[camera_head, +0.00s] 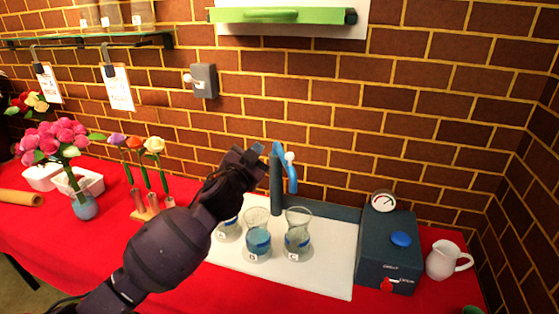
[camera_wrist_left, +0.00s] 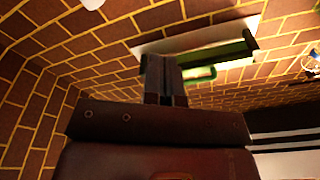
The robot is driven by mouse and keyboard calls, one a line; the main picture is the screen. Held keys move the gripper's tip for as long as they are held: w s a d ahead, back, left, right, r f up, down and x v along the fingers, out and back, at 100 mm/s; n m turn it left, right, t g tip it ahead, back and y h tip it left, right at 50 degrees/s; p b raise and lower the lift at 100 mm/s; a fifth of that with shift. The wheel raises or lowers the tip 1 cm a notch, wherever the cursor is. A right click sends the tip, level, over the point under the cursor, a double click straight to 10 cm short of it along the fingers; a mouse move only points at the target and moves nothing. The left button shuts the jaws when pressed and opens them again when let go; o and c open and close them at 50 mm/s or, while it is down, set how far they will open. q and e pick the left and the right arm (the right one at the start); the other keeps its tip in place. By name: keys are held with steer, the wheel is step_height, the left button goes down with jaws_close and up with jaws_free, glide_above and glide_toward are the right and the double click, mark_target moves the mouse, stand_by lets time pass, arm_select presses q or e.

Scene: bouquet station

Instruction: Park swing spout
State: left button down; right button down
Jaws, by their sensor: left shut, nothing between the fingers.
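The swing spout (camera_head: 291,176) is a blue curved arm at the top of a dark upright post (camera_head: 275,185), with a small white knob (camera_head: 289,157) near its top. It stands at the back of a white mat and points toward the front, its tip above and behind glass C. My left gripper (camera_head: 257,151) is dark, shut and empty, close to the left of the post's top; I cannot tell whether it touches. My right gripper is not in view.
Glass B (camera_head: 257,243) and glass C (camera_head: 298,240) stand on the white mat (camera_head: 325,278); another glass is partly hidden by my arm. A blue-grey box (camera_head: 388,255) with a gauge and a white jug (camera_head: 447,260) stand right. Flowers (camera_head: 60,140) stand left.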

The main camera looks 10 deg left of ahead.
arm_select(q)
steer(key=a+m+g+h, duration=0.1)
steer(key=a+m+h, duration=0.1)
steer(key=m, duration=0.2)
steer(key=m+g+h, duration=0.5)
steer(key=m, duration=0.9)
glide_toward(287, 157)
steer(key=x, duration=0.5)
steer(key=shift+w+d, duration=0.1)
steer(key=shift+w, duration=0.25)
steer(key=shift+b+x, duration=0.3)
steer(key=shift+x, duration=0.6)
steer(key=shift+f, duration=0.1)
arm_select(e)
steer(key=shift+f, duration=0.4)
arm_select(q)
steer(key=shift+d+n, duration=0.2)
steer(key=shift+n, duration=0.1)
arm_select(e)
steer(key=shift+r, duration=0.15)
